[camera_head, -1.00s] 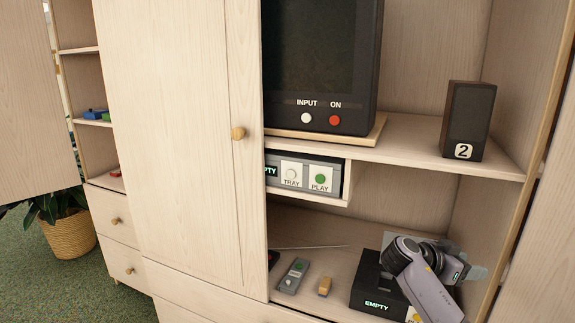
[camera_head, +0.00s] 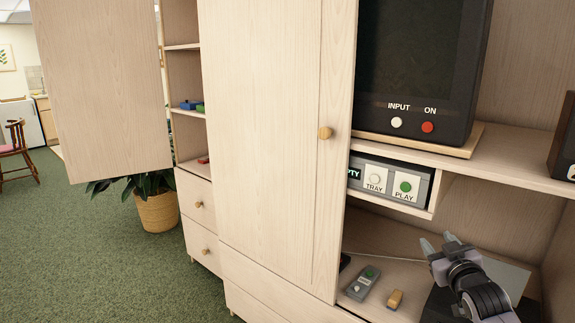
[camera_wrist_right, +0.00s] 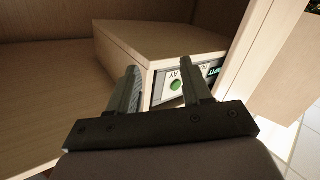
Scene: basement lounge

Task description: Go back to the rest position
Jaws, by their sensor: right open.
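My right gripper (camera_head: 437,244) is in the lower right of the head view, in front of the cabinet's lower shelf. Its two fingers are apart with nothing between them. In the right wrist view the open fingers (camera_wrist_right: 158,88) point toward the player (camera_wrist_right: 188,82) with its green button. My left gripper is not in the head view.
The player (camera_head: 388,182) sits under the TV (camera_head: 415,70). A potted plant (camera_head: 158,210) is on the green carpet; open floor lies left.

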